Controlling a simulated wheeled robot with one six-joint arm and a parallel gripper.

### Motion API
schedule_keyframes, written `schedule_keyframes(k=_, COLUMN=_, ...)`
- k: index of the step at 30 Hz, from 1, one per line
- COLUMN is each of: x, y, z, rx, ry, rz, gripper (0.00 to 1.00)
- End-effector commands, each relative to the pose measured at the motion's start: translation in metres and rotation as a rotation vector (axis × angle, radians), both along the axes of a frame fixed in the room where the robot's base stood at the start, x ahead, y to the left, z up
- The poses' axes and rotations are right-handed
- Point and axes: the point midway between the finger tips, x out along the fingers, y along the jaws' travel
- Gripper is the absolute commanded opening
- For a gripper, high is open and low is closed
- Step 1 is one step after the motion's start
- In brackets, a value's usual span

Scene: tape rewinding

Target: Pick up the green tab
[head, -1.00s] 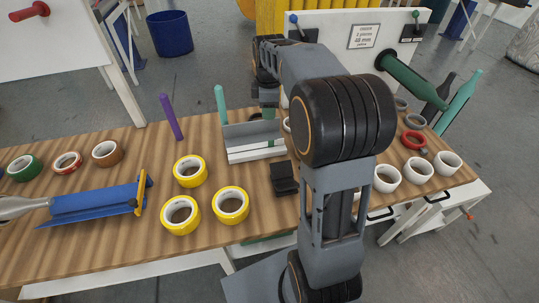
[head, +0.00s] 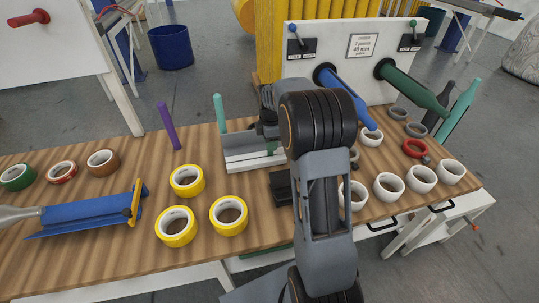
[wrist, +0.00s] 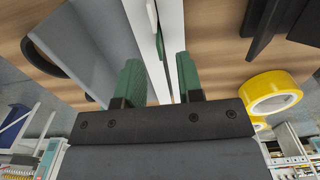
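My gripper (wrist: 160,78) is in the wrist view, with two green fingers apart. A narrow green strip (wrist: 162,48), which may be the green tab, shows between them beside a white bar (wrist: 143,25). I cannot tell whether a finger touches it. In the head view my arm hides the fingertips; my wrist is over the right end of the grey and white holder (head: 240,160). A teal upright peg (head: 220,112) stands just behind the holder's left end.
Yellow tape rolls (head: 187,181) lie left of the arm, white rolls (head: 389,186) to the right. A dark block (head: 281,188) is in front of the holder. A white board (head: 340,65) with blue (head: 343,95) and green (head: 405,84) spindles stands behind.

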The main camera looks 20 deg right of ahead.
Motion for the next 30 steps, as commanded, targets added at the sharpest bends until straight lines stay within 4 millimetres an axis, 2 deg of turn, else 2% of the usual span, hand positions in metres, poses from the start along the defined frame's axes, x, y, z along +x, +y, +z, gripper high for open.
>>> schedule_keyframes(k=3, x=0.000, y=-0.001, z=-0.018, rx=0.001, ry=0.005, rz=0.000, gripper=0.34)
schedule_keyframes(k=9, x=0.000, y=-0.001, z=-0.039, rx=0.001, ry=0.003, rz=0.000, gripper=0.34)
schedule_keyframes(k=19, x=0.000, y=-0.001, z=-0.043, rx=0.000, ry=0.002, rz=0.000, gripper=0.33)
schedule_keyframes(k=30, x=0.001, y=-0.001, z=-0.043, rx=0.000, ry=0.002, rz=0.000, gripper=0.00)
